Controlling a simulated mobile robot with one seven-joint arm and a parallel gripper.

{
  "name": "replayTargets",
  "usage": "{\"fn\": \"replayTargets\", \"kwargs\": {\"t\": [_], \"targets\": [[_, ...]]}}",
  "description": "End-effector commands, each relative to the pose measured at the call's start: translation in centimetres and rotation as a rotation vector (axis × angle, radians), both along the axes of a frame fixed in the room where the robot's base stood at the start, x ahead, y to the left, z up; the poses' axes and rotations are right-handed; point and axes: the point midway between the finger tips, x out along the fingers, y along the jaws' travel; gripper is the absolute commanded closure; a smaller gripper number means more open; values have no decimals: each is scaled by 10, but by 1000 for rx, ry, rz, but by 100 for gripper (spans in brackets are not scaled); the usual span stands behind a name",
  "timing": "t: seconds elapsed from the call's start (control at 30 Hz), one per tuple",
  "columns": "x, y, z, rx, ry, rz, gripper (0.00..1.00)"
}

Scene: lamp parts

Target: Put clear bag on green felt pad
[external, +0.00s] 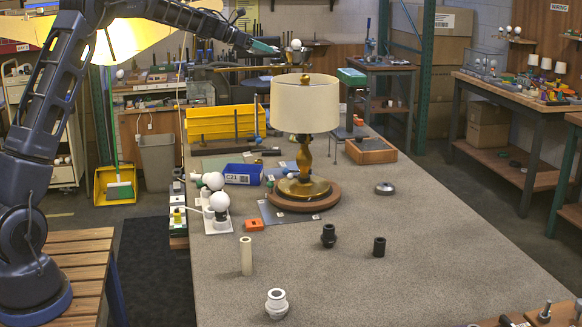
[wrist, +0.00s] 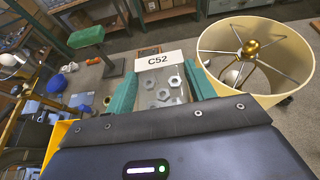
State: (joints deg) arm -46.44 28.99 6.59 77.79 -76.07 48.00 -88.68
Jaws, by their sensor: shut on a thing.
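My gripper (external: 265,47) is high above the far part of the workbench, left of and above the lamp shade. In the wrist view its teal fingers (wrist: 160,90) are shut on a clear bag (wrist: 163,88), which has a white "C52" label and several metal nuts inside. The bag is too small to make out in the external view. The green felt pad (external: 352,77) appears as the green top of a raised stand behind the lamp. It also shows in the wrist view (wrist: 86,37), at upper left, apart from the bag, with nothing visible on it.
The lamp (external: 306,105) stands on the bench; its open shade (wrist: 285,90) is close right of the gripper in the wrist view. A yellow bin (external: 222,123), blue C21 bin (external: 242,174) and wooden tray (external: 370,151) are nearby. The bench's front right is mostly clear.

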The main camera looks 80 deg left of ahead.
Motion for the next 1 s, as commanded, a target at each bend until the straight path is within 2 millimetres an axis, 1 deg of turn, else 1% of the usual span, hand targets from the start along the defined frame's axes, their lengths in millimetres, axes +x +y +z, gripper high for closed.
{"fn": "replayTargets", "kwargs": {"t": [0.03,0.2,0.33,0.5,0.7,0.97,1.0], "targets": [[-13,20,1,1,-2,38,70],[-55,81,2,3,-8,162,70],[-84,118,2,4,-12,241,70],[-114,151,4,4,-17,315,70],[-142,181,4,6,-20,382,70],[-140,179,-57,2,-19,380,70],[-141,179,-69,-1,-19,380,70]]}}
